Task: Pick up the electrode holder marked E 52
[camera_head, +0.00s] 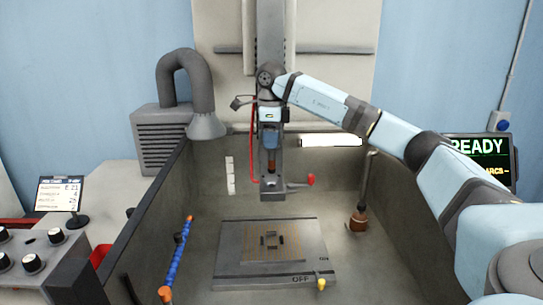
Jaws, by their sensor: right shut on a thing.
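My right arm comes in from the right, and its gripper (271,150) points down in front of the machine's column at the centre. It is shut on a small electrode holder with a copper-brown part (271,163). The holder is upright, just above or at the grey machine head (272,194); I cannot tell whether they touch. No E 52 marking can be read on it, and the fingers hide part of it. My left gripper is not in view.
A red-knobbed lever (311,180) sticks out right of the head. Below is a plate (230,270) with a small dark workpiece and an ON/OFF lever (321,284). A blue hose (180,250) stands left, a brown-based post (358,220) right. Tank walls surround them. A screen (478,150) reads READY.

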